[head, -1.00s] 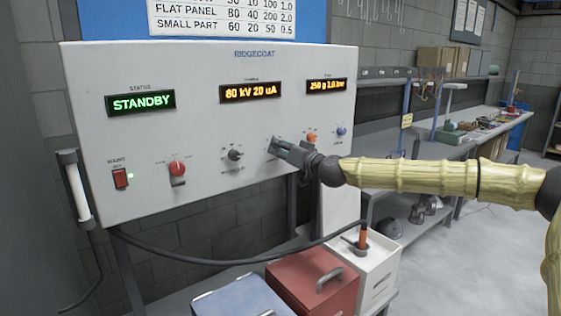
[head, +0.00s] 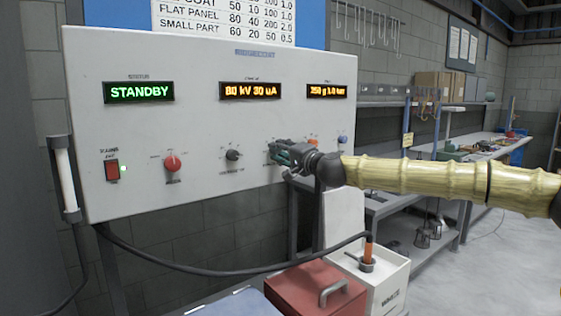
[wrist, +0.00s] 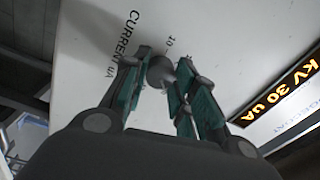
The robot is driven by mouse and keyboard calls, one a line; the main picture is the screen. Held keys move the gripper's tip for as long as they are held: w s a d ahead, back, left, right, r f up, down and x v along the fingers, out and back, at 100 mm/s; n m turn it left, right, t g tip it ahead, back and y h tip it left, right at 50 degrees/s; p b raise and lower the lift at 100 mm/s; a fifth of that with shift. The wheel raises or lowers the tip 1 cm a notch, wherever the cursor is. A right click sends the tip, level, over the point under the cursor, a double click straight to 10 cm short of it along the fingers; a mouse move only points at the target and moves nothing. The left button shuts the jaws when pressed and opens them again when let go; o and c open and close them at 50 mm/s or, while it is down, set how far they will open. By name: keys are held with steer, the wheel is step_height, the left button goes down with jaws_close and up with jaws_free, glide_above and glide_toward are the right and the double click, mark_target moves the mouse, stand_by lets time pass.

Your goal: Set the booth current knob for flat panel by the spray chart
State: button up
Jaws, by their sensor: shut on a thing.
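The current knob (wrist: 161,70) is a grey round knob beside the printed "CURRENT UA" label in the wrist view. My gripper (wrist: 158,73) has its green fingers shut on either side of it. In the head view my gripper (head: 276,152) is at the panel front and hides most of the knob. The charge display (head: 249,91) reads 80 kV 30 uA, and "KV 30 uA" also shows in the wrist view (wrist: 283,85). The spray chart (head: 222,22) hangs above, partly cut off; its flat panel row begins with 80 and 40.
The white control panel (head: 110,200) also bears a red knob (head: 172,162), a dark knob (head: 233,155), a red switch (head: 112,170) and a STANDBY display (head: 139,91). A red box (head: 310,295) and a white box (head: 385,285) stand below with a cable above.

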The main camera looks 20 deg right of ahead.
steer(key=m+b, duration=0.4)
steer(key=m, duration=0.2)
steer(key=shift+f+m+h, duration=0.15)
steer(key=shift+m+h, duration=0.15)
steer(key=shift+m, duration=0.1)
steer(key=m+b, duration=0.2)
steer(key=m, duration=0.3)
steer(key=shift+b, duration=0.3)
steer(key=o, duration=1.1)
steer(key=shift+c, duration=0.2)
steer(key=v, duration=1.2)
